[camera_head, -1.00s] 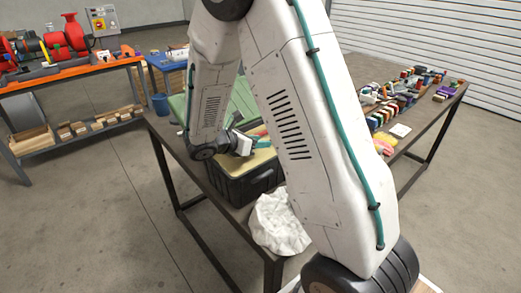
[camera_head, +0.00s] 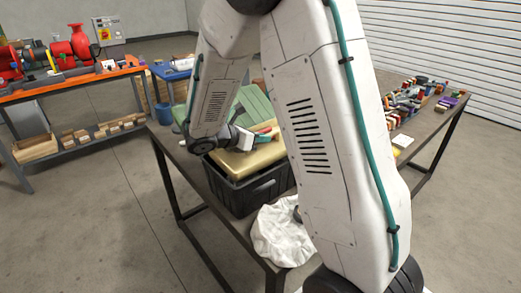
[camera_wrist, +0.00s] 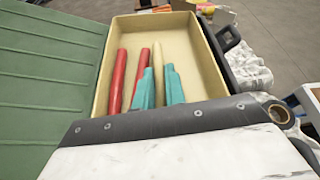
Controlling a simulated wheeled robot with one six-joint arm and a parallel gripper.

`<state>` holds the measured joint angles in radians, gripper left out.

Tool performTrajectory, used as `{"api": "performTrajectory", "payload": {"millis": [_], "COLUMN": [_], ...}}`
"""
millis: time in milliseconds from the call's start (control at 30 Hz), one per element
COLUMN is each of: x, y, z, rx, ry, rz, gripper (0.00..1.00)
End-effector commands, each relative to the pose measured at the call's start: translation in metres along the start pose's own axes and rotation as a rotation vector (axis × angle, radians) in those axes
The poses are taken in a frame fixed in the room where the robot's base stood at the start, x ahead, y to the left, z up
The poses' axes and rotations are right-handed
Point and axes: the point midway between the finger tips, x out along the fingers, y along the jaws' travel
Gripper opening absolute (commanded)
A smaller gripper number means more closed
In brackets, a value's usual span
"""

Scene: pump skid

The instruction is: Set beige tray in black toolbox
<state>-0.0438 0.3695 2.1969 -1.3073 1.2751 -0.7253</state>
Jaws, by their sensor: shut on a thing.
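The beige tray (camera_head: 262,157) is above the open top of the black toolbox (camera_head: 252,193) in the head view, its side wall showing over the toolbox rim. In the wrist view the tray (camera_wrist: 185,45) holds long red pieces (camera_wrist: 117,80). The teal fingers of my gripper (camera_wrist: 158,88) are on either side of a beige bar in the tray, shut on it. My gripper also shows in the head view (camera_head: 264,138). The toolbox's dark edge and handle (camera_wrist: 230,40) show at right of the tray. The toolbox interior is hidden under the tray.
A green ribbed panel (camera_wrist: 45,70) lies beside the tray, on the toolbox's far side. A crumpled white cloth (camera_head: 282,235) sits at the dark table's near edge. Many small items (camera_head: 415,100) crowd the table's right end. An orange-topped bench (camera_head: 75,85) stands at left.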

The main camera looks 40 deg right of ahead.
Motion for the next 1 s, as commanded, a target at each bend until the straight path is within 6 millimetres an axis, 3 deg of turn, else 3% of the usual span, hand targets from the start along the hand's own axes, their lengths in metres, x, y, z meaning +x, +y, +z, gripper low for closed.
{"api": "performTrajectory", "payload": {"millis": [100, 300, 1000], "x": [-0.009, -0.016, -0.009], "y": [-0.002, -0.005, -0.01], "z": [0.022, 0.04, 0.021], "rx": [0.005, -0.004, -0.071], "ry": [0.0, -0.001, 0.0], "rz": [0.002, -0.001, -0.029], "gripper": [0.0, 0.0, 0.0]}}
